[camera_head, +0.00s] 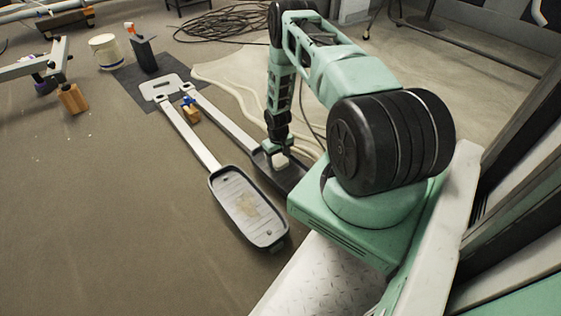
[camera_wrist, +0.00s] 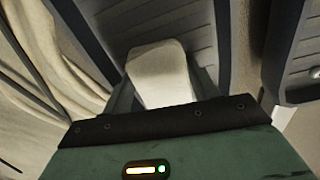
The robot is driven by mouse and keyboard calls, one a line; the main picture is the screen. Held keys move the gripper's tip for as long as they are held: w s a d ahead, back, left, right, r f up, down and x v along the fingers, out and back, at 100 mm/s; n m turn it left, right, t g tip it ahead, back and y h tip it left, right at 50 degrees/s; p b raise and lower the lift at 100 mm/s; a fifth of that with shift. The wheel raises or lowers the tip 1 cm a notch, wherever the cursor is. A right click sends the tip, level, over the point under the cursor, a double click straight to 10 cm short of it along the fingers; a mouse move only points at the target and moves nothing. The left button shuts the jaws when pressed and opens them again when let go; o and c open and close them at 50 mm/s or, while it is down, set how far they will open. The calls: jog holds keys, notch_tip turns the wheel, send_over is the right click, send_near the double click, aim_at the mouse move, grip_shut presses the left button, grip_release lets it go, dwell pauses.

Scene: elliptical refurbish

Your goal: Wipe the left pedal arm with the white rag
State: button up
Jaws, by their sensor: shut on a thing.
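The two pedal arms lie side by side on the floor, joined at a pale bracket (camera_head: 160,87). The left pedal arm (camera_head: 192,137) is a pale bar that ends in a dark-rimmed pedal (camera_head: 228,188) with a brownish stain on its tread. The right arm (camera_head: 222,120) leads to the other pedal (camera_head: 290,178), partly hidden by my arm. My gripper (camera_head: 280,152) points down over this right pedal, shut on the white rag (camera_head: 280,161). The rag (camera_wrist: 160,75) looks like a pale folded pad between the fingers (camera_wrist: 163,88) in the wrist view, over the ridged tread (camera_wrist: 150,22). Contact cannot be told.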

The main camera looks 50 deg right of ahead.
jog(key=shift+w+r, duration=0.15)
jog(key=shift+w, duration=0.35)
notch_tip(320, 180, up, 2)
jog(key=shift+r+p, duration=0.15)
jog(key=shift+p, duration=0.9)
jog(key=shift+s+r+p, duration=0.15)
jog(key=shift+r+p, duration=0.6)
jog(key=shift+r, duration=0.15)
jog(key=shift+s+r+p, duration=0.1)
jog(key=shift+r+p, duration=0.6)
jog(key=shift+r, duration=0.2)
jog(key=shift+r+p, duration=1.3)
jog(key=shift+r, duration=0.2)
